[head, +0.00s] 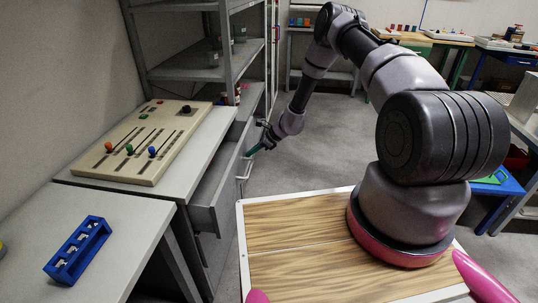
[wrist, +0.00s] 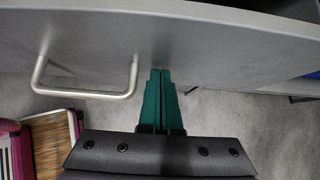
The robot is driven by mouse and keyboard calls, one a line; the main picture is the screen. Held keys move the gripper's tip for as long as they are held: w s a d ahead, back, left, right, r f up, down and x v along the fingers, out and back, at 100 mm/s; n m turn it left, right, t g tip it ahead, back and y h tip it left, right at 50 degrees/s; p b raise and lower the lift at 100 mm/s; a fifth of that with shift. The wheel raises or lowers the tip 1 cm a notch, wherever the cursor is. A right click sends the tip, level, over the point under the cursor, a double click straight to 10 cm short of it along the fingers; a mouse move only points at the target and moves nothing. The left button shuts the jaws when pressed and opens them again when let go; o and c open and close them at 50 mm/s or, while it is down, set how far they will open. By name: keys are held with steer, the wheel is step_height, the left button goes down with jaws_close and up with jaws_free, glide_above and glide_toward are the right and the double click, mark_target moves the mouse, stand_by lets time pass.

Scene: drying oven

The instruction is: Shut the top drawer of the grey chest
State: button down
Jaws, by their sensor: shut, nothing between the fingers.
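The grey chest (head: 190,160) stands at the left, and its top drawer (head: 207,203) is pulled open toward my base. Its inside looks empty where I can see it. My gripper (head: 252,151) is at the far end of the drawer front. In the wrist view the green fingers of my gripper (wrist: 161,75) are shut together with nothing between them. They point at the grey drawer front (wrist: 200,40), right of its silver bar handle (wrist: 90,92). The tips are at or very near the front; I cannot tell if they touch.
A beige panel with coloured knobs (head: 145,140) lies on the chest top. A grey table (head: 90,235) with a blue rack (head: 78,250) stands in front left. A grey shelf unit (head: 190,73) rises behind. Open floor (head: 310,150) lies right of the chest.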

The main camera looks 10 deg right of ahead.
steer(key=a, duration=0.2)
steer(key=w+a, duration=0.1)
steer(key=a, duration=0.2)
steer(key=w+a, duration=0.1)
steer(key=a, duration=0.1)
steer(key=shift+w+a, duration=0.25)
steer(key=shift+a, duration=0.15)
steer(key=shift+w+a, duration=0.1)
steer(key=shift+a, duration=0.2)
